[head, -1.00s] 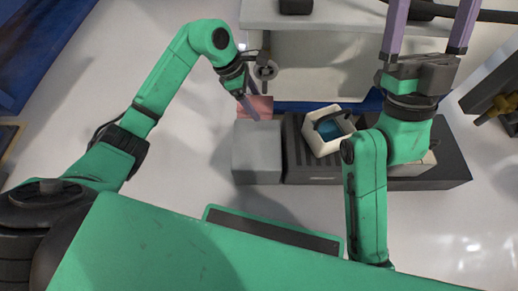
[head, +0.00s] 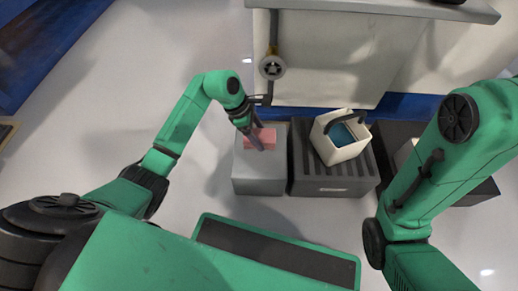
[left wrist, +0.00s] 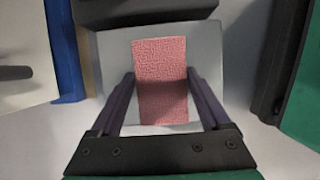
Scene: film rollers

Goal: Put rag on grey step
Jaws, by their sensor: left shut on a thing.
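The pink rag (head: 265,137) is over the top of the grey step (head: 258,181) in the head view. In the left wrist view the rag (left wrist: 160,85) lies between the two purple fingers of my left gripper (left wrist: 160,92), with the pale step top (left wrist: 115,55) behind it. The left gripper also shows in the head view (head: 256,142) and is shut on the rag. I cannot tell whether the rag touches the step. My right arm reaches out of the head view at the right, and its gripper is not in view.
A dark ribbed crate (head: 335,182) stands right of the step and carries a white bucket (head: 341,149) with blue contents. A pale counter (head: 335,70) stands behind, with a round fitting (head: 272,68). The floor left of the step is clear.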

